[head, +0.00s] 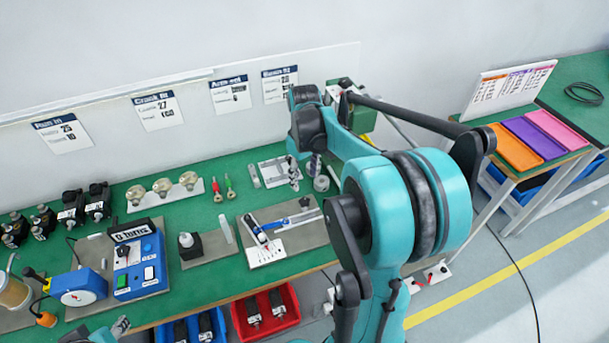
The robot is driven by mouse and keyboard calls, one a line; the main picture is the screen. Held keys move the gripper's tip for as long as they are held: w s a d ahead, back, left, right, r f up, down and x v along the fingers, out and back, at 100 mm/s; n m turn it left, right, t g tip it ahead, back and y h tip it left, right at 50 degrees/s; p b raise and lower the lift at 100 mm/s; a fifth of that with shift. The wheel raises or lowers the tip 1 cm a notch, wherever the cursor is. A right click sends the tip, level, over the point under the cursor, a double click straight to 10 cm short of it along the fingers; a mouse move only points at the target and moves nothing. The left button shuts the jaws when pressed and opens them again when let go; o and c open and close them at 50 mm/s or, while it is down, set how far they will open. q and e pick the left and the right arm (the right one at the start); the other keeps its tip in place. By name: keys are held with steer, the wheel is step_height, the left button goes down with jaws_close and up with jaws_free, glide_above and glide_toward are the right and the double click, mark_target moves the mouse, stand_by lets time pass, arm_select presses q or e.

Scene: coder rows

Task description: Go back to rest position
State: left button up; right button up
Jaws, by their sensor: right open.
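My right arm, teal and black, rises from the bottom right and bends over the bench. Its gripper (306,174) hangs above the back of the green bench (215,205), near a small grey plate (272,172). Its fingers are apart and I see nothing held between them. Part of the gripper is small and blends with the items behind it. A small teal and grey piece of my left arm (119,326) shows at the bottom left edge. Its jaws cannot be made out.
A blue control box (139,268), a fixture plate (290,238) and black parts (72,208) stand on the bench. A red bin (266,313) sits below its front edge. A side table with orange (516,150), purple and pink trays stands right. Open floor lies at lower right.

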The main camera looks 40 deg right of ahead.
stand_by(0.3)
steer(key=s+a+r+t, duration=0.1)
steer(key=s+a+t, duration=0.2)
steer(key=a, duration=0.7)
steer(key=s+a+r+m+t, duration=0.1)
steer(key=s+a+t, duration=0.3)
steer(key=a, duration=0.6)
steer(key=s, duration=0.2)
steer(key=shift+s+r, duration=0.15)
steer(key=shift+s, duration=0.25)
steer(key=shift+a, duration=0.1)
stand_by(1.0)
